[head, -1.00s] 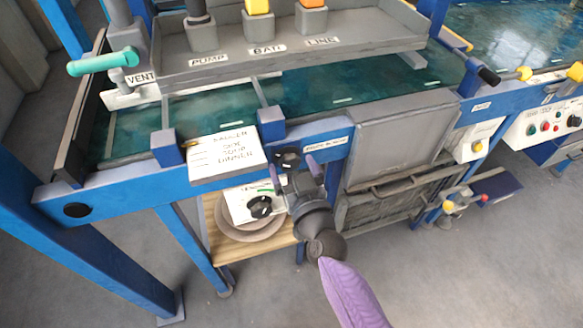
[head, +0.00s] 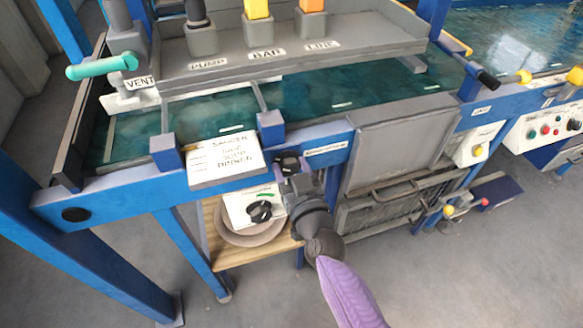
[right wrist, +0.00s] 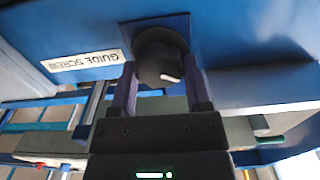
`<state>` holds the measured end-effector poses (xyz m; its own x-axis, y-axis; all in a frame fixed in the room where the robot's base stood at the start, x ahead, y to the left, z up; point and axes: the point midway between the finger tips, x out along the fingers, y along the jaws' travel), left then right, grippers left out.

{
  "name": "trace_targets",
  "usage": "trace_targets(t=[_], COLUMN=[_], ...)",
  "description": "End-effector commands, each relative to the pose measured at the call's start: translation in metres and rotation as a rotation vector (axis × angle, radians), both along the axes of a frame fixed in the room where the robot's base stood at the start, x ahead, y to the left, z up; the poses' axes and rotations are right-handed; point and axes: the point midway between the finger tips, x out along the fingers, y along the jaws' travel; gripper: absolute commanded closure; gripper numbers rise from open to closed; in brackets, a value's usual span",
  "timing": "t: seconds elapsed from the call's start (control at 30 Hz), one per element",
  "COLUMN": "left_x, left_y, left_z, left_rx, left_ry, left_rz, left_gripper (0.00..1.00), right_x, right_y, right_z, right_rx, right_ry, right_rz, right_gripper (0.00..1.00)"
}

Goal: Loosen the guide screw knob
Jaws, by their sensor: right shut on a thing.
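The guide screw knob (right wrist: 160,62) is black with a white mark and sits on a dark square plate on the blue frame. A "GUIDE SCREW" label is beside it in the right wrist view. In the head view the knob (head: 290,162) shows as a small dark shape on the front beam. My right gripper (right wrist: 160,74) has its two purple fingers on either side of the knob and is shut on it. In the head view my right gripper (head: 291,169) reaches up to the beam from below, partly hidden by its own wrist. My left gripper is not in view.
A white box with a black dial (head: 260,211) is just left of my right wrist, above a round stack (head: 250,237) on a wooden shelf. A white sign (head: 222,158) is on the beam. A grey panel (head: 395,150) is at the right. Open floor lies in front.

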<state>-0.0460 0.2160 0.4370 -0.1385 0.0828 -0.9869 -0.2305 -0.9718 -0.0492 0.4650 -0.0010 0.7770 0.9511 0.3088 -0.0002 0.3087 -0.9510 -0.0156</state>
Motion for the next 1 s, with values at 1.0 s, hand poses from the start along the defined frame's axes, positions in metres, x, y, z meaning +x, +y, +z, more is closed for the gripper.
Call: trace_targets(t=[1.0], left_x=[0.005], left_y=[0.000], left_z=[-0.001], left_rx=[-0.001], left_ry=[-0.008], left_rz=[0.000], left_gripper=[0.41], right_x=[0.001], right_y=[-0.003], right_z=[-0.002], right_rx=[0.781], right_ry=[0.254], right_rz=[0.000], right_gripper=[0.98])
